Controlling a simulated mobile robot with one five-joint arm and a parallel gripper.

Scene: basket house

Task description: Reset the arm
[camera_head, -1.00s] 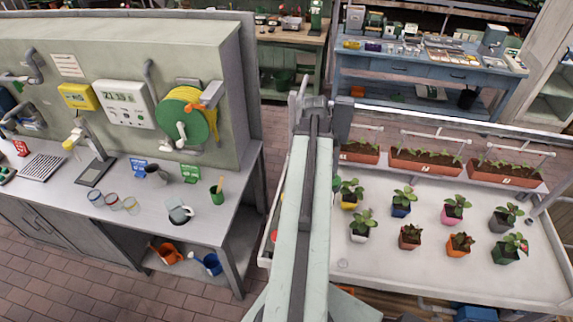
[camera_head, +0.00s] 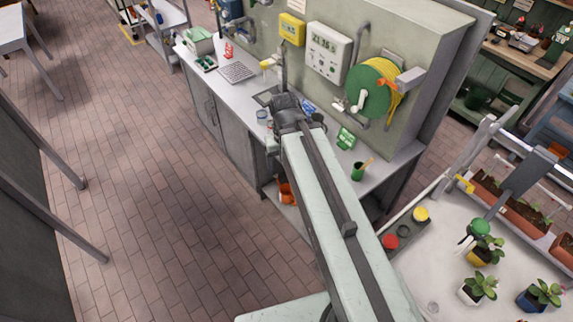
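My arm reaches from the bottom right of the head view up to the middle, long and pale green with a dark rail along its top. Its dark grey end, with my gripper (camera_head: 287,112), is in front of the counter (camera_head: 228,92) and hides part of its top. The fingers are too small and hidden by the arm end to tell open from shut. I see nothing clearly held.
A green hose reel (camera_head: 370,88) hangs on the wall behind the counter. A green cup (camera_head: 358,171) stands at the counter's right end. Potted plants (camera_head: 485,250) stand on a pale table at the right. The brick floor (camera_head: 150,190) at the left is clear.

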